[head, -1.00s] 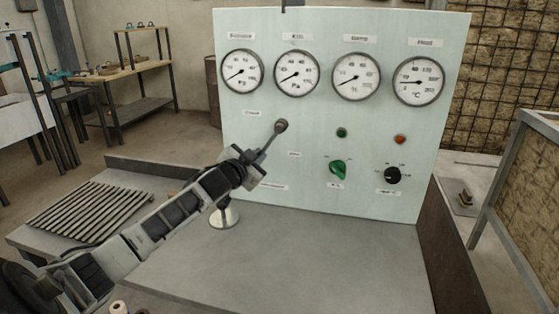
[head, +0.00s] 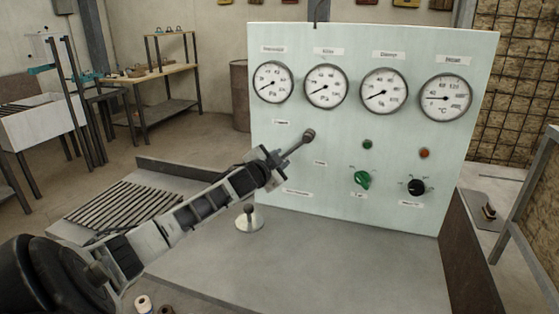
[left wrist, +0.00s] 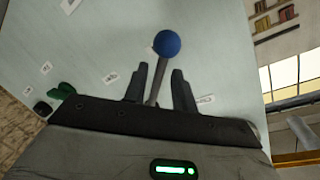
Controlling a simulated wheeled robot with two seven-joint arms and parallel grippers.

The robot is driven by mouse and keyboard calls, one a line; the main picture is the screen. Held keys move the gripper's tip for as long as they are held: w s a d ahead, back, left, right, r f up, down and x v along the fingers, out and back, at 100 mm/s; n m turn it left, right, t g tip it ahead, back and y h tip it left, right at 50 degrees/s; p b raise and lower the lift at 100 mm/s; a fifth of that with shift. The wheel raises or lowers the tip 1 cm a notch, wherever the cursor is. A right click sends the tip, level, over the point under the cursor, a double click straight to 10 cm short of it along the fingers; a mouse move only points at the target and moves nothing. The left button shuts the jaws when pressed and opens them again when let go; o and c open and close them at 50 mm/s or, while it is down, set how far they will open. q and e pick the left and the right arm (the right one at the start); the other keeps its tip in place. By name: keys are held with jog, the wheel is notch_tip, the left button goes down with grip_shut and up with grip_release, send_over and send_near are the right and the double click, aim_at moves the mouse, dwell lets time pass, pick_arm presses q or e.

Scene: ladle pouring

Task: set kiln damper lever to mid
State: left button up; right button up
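The kiln damper lever (head: 297,145) sticks out from the pale green panel (head: 340,210), with a round knob at its upper right end. In the left wrist view the lever (left wrist: 159,72) has a blue ball knob (left wrist: 167,44) beyond the fingertips. My left gripper (head: 273,160) is at the lower part of the lever. In the wrist view its two fingers (left wrist: 158,84) stand on either side of the rod, with small gaps showing, so it looks open around it. Where the lever meets the panel is hidden. My right gripper is not in view.
Round gauges (head: 326,87) line the panel top. A green knob (head: 362,180) and a black knob (head: 416,187) sit to the lever's right. A round metal stand (head: 249,219) is below my gripper, and a slatted rack (head: 123,205) lies left. The front bench top (head: 330,265) is clear.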

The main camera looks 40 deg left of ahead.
pick_arm(q)
jog(key=shift+s, duration=0.1)
jog(key=v, duration=1.6)
jog(key=shift+d+f, duration=0.1)
jog(key=shift+f, duration=0.05)
